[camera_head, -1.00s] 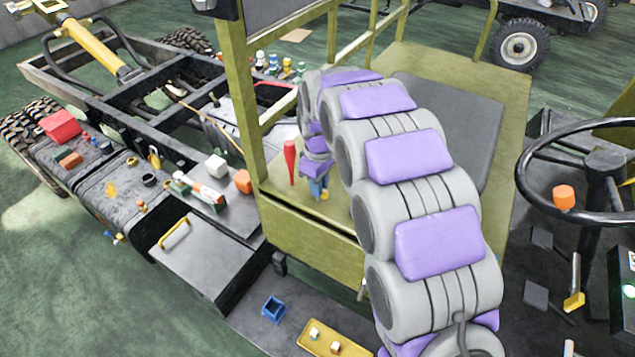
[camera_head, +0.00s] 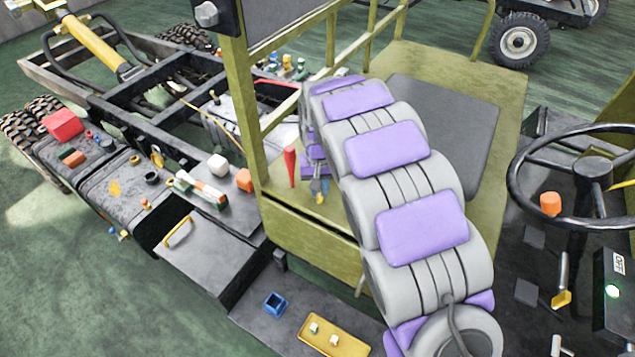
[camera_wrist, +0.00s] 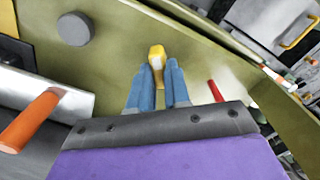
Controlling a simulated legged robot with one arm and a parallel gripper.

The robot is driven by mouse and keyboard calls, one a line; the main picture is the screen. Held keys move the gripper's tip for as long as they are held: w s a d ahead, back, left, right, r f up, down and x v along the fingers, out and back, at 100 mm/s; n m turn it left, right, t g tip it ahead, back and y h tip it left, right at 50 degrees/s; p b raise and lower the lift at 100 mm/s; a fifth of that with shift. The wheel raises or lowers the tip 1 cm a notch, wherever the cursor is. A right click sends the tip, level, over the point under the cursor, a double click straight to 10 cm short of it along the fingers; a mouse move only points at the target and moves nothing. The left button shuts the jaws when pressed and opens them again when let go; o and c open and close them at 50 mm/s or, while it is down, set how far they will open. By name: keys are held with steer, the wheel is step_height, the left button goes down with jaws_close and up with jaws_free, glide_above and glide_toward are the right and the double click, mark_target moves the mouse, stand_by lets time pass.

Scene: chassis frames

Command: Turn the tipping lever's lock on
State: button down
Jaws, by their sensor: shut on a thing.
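A yellow-headed piece (camera_wrist: 156,55), possibly the tipping lever's lock, stands at the olive panel in the wrist view. My gripper (camera_wrist: 158,78) has its two blue fingers shut on this piece, whose head shows beyond the fingertips. In the head view my gripper (camera_head: 319,190) is low at the olive seat box, with the yellow piece (camera_head: 320,199) a small spot at its tips. A red handle (camera_head: 290,166) stands upright just left of the gripper. It also shows to the right of the fingers in the wrist view (camera_wrist: 215,91). The lock's lower part is hidden.
An olive frame post (camera_head: 240,100) rises left of my arm. A steering wheel (camera_head: 590,170) and a yellow-ended pedal or lever (camera_head: 562,290) are at the right. An orange handle (camera_wrist: 35,118) is left in the wrist view. Small items lie on the black boxes (camera_head: 205,255).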

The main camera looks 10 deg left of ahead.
steer(key=m+p, duration=0.1)
steer(key=m, duration=0.3)
steer(key=shift+m+p, duration=0.55)
steer(key=shift+m, duration=1.05)
steer(key=shift+s, duration=0.1)
